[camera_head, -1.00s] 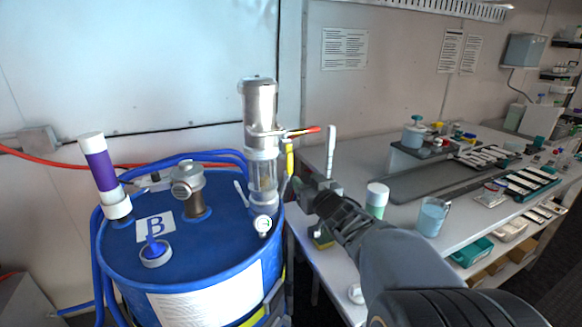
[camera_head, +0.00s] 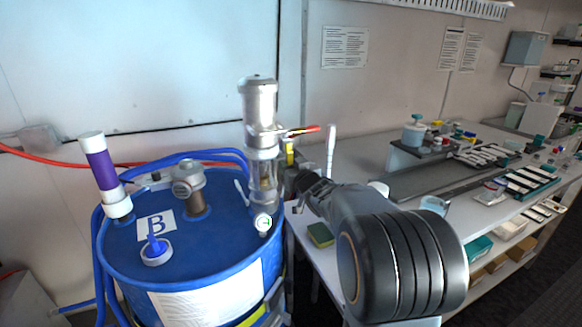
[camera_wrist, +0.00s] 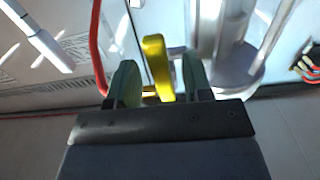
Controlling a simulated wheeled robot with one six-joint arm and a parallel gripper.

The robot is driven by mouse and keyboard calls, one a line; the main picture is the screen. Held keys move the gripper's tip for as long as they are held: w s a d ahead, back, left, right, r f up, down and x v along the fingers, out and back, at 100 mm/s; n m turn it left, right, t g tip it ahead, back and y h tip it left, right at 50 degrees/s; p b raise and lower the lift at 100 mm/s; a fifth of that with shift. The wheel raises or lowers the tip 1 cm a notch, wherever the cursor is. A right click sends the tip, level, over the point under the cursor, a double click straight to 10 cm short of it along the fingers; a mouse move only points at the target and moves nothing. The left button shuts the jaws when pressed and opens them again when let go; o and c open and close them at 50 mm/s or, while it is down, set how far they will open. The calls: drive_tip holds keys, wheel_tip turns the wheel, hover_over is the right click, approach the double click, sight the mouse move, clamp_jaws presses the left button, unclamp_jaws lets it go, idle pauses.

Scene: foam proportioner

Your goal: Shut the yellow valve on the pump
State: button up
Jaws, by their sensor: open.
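The pump (camera_head: 259,110) is a silver and clear cylinder standing on the blue drum. Its yellow valve (camera_head: 289,152) shows as a small yellow handle on its right side, just below a red-tipped lever. In the wrist view the yellow valve handle (camera_wrist: 157,65) stands upright between the two greenish finger pads of my gripper (camera_wrist: 160,84). The gripper is open, with a visible gap on each side of the handle. In the head view the gripper is close beside the pump's right side, just below the handle, and partly hidden.
The blue drum (camera_head: 190,250) carries a purple bottle (camera_head: 102,170), a grey fitting (camera_head: 188,180) and blue hoses. A bench (camera_head: 350,155) to the right holds a white upright rod (camera_head: 331,150), a sponge (camera_head: 320,235) and lab trays. A red hose (camera_wrist: 97,45) passes left of the fingers.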

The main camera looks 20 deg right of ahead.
drive_tip(key=shift+c, duration=0.4)
clamp_jaws()
